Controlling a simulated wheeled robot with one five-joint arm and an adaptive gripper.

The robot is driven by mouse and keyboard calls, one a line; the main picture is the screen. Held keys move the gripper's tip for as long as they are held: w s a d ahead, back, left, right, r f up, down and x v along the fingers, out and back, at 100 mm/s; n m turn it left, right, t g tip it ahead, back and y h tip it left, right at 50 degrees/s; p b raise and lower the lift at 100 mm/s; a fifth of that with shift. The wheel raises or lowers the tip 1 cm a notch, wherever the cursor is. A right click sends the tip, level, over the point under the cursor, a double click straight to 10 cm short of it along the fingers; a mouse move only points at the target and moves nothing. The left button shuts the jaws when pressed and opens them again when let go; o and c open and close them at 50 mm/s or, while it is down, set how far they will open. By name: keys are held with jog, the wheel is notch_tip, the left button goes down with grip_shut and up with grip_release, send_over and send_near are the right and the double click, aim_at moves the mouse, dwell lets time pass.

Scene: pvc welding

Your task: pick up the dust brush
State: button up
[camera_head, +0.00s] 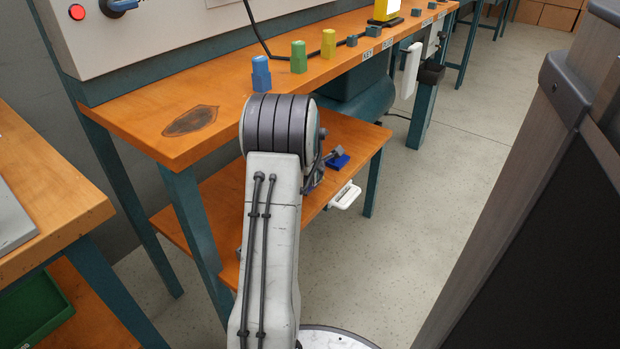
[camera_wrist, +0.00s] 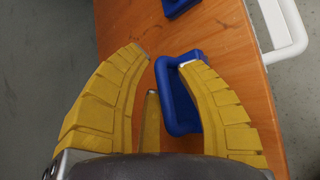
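My gripper (camera_wrist: 167,57) shows in the wrist view with its yellow fingers apart, so it is open. It is over the orange wooden lower shelf (camera_wrist: 215,25). A blue frame-shaped piece (camera_wrist: 162,72) is between the fingers, partly behind the right finger; I cannot tell whether they touch. A narrow yellowish piece (camera_wrist: 151,110) shows between the fingers; it may be a third finger. I cannot clearly make out which piece is the dust brush. In the head view, a blue object (camera_head: 340,161) lies on the lower shelf beside my arm, and my gripper is mostly hidden.
A white handle-like piece (camera_head: 345,196) sticks out over the shelf's edge; a white piece also shows in the wrist view (camera_wrist: 290,40). The workbench top (camera_head: 215,95) is above, with blue (camera_head: 261,74), green (camera_head: 299,57) and yellow (camera_head: 328,44) blocks. A dark cabinet (camera_head: 545,190) stands right.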

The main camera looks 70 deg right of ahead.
jog(key=shift+o, duration=0.2)
grip_shut()
dwell(0.4)
